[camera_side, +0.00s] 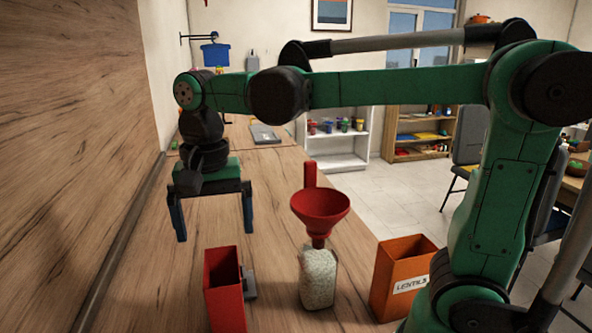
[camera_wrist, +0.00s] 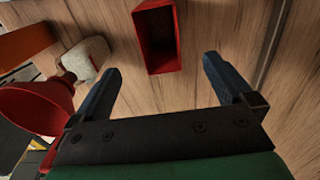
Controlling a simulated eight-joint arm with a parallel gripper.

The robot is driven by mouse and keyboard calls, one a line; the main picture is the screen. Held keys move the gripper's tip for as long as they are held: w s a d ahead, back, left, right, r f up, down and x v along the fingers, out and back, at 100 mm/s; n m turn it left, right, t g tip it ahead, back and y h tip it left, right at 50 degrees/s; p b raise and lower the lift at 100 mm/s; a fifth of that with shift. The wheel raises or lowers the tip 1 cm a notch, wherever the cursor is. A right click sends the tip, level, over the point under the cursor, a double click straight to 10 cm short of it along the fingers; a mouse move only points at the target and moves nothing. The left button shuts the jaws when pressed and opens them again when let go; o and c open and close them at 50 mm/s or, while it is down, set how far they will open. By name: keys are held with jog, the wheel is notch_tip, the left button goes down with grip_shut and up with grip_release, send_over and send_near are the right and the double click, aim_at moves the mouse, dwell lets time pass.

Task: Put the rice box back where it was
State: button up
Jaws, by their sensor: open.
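An open-topped red box (camera_side: 224,295), which I take for the rice box, stands upright on the wooden counter. No label on it faces the cameras. In the wrist view the red box (camera_wrist: 142,42) lies beyond my fingertips, and its inside looks dark. My gripper (camera_side: 213,215) is open and empty, fingers pointing down, above the counter and apart from the box; its two fingers also show in the wrist view (camera_wrist: 162,67). A clear jar (camera_side: 318,280) filled with white grains stands right of the box. A red funnel (camera_side: 320,212) sits in its mouth.
An orange box labelled LENTILS (camera_side: 398,283) stands right of the jar. A small dark grey object (camera_side: 249,284) lies beside the red box. The wooden splashback (camera_side: 70,150) rises along the left. A grey flat item (camera_side: 265,134) lies far back; the counter between is mostly clear.

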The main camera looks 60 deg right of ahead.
aim_at(224, 282)
notch_tip(224, 282, down, 11)
jog(key=shift+f, duration=0.1)
dwell(0.5)
jog(key=c, duration=1.5)
